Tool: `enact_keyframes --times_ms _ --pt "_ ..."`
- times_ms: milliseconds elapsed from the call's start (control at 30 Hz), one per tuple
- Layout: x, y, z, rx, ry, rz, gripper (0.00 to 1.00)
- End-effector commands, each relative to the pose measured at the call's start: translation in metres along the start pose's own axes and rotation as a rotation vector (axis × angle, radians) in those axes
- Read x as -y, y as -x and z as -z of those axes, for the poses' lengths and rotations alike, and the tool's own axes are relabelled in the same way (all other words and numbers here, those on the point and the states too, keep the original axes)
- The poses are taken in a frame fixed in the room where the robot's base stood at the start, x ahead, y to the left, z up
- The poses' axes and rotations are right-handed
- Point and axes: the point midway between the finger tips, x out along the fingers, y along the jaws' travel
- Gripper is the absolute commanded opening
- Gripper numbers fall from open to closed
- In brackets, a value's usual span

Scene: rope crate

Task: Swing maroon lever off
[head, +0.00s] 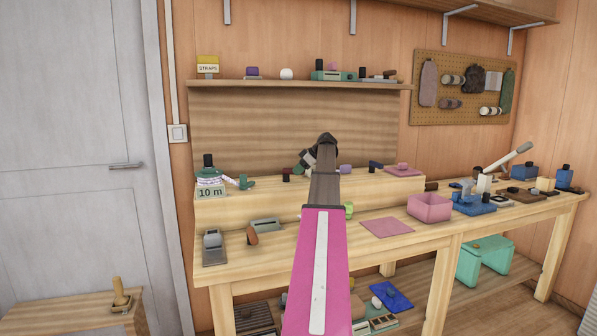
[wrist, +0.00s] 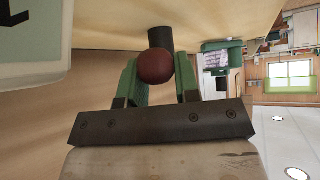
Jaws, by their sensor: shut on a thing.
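In the wrist view, the maroon lever shows as a round maroon knob (wrist: 155,67) between the two green fingers of my gripper (wrist: 157,78). The fingers are shut on the knob, one on each side. A dark cylinder (wrist: 160,39) stands just behind the knob; how it joins the knob is hidden. In the head view my pink arm reaches over the bench, and its dark wrist covers much of the place where the gripper works. The lever cannot be made out clearly there.
A green rope reel (head: 209,174) with a "10 m" sign (head: 210,192) stands on the riser at left. A pink bin (head: 429,207), a pink mat (head: 387,228) and a blue device (head: 473,204) lie to the right. A shelf (head: 300,85) runs above.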

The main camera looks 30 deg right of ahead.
Motion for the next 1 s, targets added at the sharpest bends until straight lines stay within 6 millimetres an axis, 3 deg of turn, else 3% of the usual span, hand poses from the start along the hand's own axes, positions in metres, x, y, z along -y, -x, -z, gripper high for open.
enact_keyframes --times_ms 367,400,467,800,1000 --pt "0.000 0.000 -0.001 0.002 0.005 0.004 0.00" --pt "0.000 0.000 -0.001 0.002 0.005 0.004 0.36" --pt "0.000 0.000 -0.001 0.002 0.005 0.004 0.55" --pt "-0.001 0.003 0.000 0.001 0.003 0.003 0.55" --pt "-0.001 0.027 0.000 0.000 0.003 0.002 0.55"
